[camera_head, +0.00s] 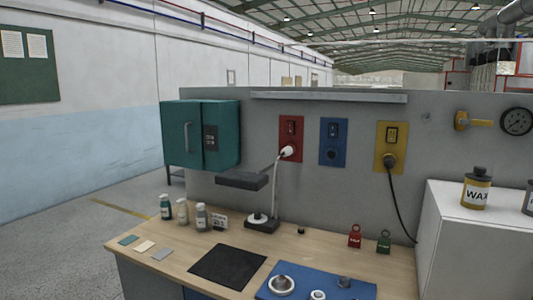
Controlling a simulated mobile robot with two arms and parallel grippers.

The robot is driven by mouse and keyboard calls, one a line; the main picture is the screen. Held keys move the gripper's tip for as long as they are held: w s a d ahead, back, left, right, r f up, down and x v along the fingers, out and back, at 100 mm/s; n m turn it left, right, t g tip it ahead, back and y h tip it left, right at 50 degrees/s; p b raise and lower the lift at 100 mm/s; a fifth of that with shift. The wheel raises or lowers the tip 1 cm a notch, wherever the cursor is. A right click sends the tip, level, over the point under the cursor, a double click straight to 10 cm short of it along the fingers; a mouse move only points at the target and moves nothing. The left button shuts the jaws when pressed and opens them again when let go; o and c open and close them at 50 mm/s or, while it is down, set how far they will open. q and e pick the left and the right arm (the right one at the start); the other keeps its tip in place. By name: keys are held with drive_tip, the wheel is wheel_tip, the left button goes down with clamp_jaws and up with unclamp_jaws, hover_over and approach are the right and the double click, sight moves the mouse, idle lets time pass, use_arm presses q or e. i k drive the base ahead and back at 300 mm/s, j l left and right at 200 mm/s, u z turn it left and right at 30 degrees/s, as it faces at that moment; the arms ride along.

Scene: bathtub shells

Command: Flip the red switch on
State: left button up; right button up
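The red switch plate (291,138) is mounted on the grey panel behind the workbench, left of a blue plate. Its small dark rocker (291,128) is in the upper half; whether it is on or off is too small to tell. Neither of my grippers is in view.
A blue plate (333,142) and a yellow plate (391,147) with a black plug are to the right. A teal cabinet (201,134) hangs left. Several bottles (182,212), a black mat (228,267) and two small padlock-like items (355,236) are on the wooden bench (180,265).

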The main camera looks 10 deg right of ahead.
sight(290, 125)
drive_tip(key=i+u, duration=0.35)
drive_tip(key=i+l+u, duration=0.35)
drive_tip(key=j, duration=0.1)
